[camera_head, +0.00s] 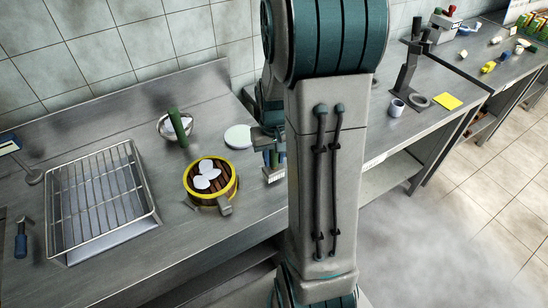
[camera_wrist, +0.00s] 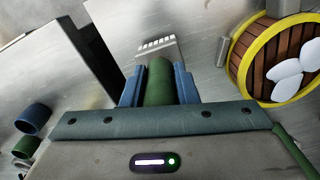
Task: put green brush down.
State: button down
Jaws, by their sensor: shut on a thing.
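The green brush (camera_wrist: 158,82) has a thick green handle and pale bristles. My gripper (camera_wrist: 158,90) is shut on its handle, with a blue finger on each side. The bristles point away from my wrist, over the grey metal counter; whether they touch it I cannot tell. In the head view my gripper (camera_head: 272,155) is low over the counter's front part, right of the steamer, and partly hidden by my arm. The brush's pale bristle end (camera_head: 274,175) shows just below it.
A yellow-rimmed steamer (camera_head: 212,199) with white pieces stands left of my gripper. Behind are a white disc (camera_head: 238,136) and a bowl (camera_head: 166,128) with a green-handled thing. A wire rack (camera_head: 103,198) stands far left. Blue (camera_wrist: 33,118) and green cylinders show at the wrist view's left.

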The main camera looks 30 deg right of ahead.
jog(key=shift+f, duration=0.65)
jog(key=shift+f, duration=0.25)
jog(key=c, duration=1.1)
grip_release()
jog(key=shift+c, duration=0.2)
jog(key=shift+r, duration=0.1)
